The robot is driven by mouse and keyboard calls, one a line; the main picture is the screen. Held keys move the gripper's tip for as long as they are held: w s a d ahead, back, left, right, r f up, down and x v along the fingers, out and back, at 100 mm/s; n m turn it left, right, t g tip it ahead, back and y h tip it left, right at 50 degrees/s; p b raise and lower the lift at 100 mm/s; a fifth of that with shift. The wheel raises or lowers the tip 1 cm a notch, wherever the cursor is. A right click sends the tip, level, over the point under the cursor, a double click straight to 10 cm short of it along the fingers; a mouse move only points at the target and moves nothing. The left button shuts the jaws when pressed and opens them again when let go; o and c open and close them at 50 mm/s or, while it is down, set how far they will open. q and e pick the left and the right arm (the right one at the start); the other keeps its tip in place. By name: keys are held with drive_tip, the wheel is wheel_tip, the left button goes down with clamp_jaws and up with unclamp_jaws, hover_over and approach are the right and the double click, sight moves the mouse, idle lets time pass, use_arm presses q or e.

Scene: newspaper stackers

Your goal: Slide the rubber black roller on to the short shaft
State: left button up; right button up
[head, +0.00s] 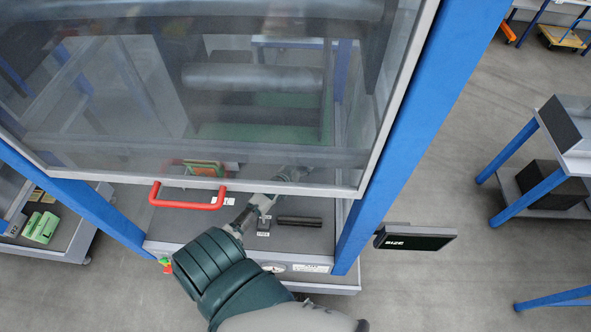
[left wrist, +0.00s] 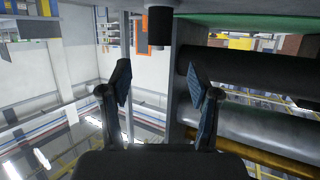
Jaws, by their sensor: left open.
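In the left wrist view, a short black cylinder (left wrist: 158,24) shows at the top centre, ahead of my gripper and apart from its fingers. A dark part joins its upper end at the picture's edge; I cannot tell whether it is the rubber roller or the short shaft. My left gripper (left wrist: 162,90) is open, with nothing between its two fingers. In the head view my arm reaches under the glass cover, and the gripper (head: 292,178) shows faintly through the glass. A black bar-like roller (head: 300,221) lies on the machine's front ledge, right of my wrist.
A glass cover (head: 90,120) with a red handle (head: 188,204) hangs above the ledge. Blue posts (head: 420,130) flank it. Inside are a long black roller (left wrist: 235,82) and a grey roller (left wrist: 240,125). A small screen (head: 416,239) stands at the right.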

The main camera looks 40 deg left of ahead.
use_arm(q)
drive_tip(key=v, duration=0.6)
drive_tip(key=shift+s, duration=0.25)
drive_tip(key=shift+r, duration=0.15)
